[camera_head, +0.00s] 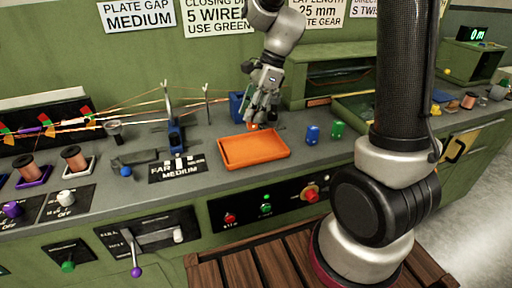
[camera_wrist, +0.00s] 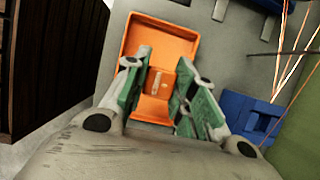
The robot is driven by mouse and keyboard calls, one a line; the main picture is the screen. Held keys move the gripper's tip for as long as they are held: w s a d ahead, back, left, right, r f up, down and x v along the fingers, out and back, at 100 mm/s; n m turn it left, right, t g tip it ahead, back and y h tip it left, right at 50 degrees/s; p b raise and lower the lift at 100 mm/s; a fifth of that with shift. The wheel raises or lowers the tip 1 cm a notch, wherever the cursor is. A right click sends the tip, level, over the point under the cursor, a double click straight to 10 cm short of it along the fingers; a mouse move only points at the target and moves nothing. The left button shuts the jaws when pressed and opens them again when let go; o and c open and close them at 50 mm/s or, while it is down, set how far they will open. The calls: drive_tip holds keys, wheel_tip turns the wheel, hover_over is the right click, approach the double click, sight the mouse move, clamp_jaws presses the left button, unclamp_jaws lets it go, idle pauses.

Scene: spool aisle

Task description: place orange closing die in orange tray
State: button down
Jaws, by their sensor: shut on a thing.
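The orange tray (camera_head: 254,163) lies on the grey bench, shallow and with no other thing seen in it. It also shows in the wrist view (camera_wrist: 168,38), beneath my fingers. My gripper (camera_head: 259,122) is at the tray's back right edge. In the wrist view its green-padded fingers (camera_wrist: 160,85) are shut on the orange closing die (camera_wrist: 157,82), a small orange piece with a pale mark. The die blends with the tray's colour, and its lower side is hidden. The gap between die and tray is hard to judge.
A blue die (camera_head: 312,133) and a green die (camera_head: 338,129) stand right of the tray. A blue stand (camera_head: 176,134) and a black "FAR MEDIUM" plate (camera_head: 178,168) are to the left. Stretched wires run at the back left. Buttons line the bench front.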

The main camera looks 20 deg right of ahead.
wheel_tip(320, 180, down, 8)
drive_tip(key=shift+f, duration=0.1)
drive_tip(key=shift+f, duration=0.1)
idle(0.3)
drive_tip(key=c, duration=1.2)
unclamp_jaws()
drive_tip(key=shift+o, duration=0.2)
drive_tip(key=v, duration=1.1)
drive_tip(key=s+d+r+n+t+h, duration=0.1)
drive_tip(key=s+d+r+n, duration=0.2)
drive_tip(key=s+n, duration=0.3)
drive_tip(key=s+d+r+n+t+h, duration=0.2)
drive_tip(key=s+d+r+n, duration=0.1)
drive_tip(key=s+n, duration=0.3)
drive_tip(key=s+d+r+n+t+h, duration=0.1)
drive_tip(key=s+d+r+n, duration=0.2)
drive_tip(key=s+n, duration=0.3)
drive_tip(key=shift+s+d+r+h, duration=0.3)
drive_tip(key=shift+s+d, duration=0.5)
drive_tip(key=shift+s, duration=0.35)
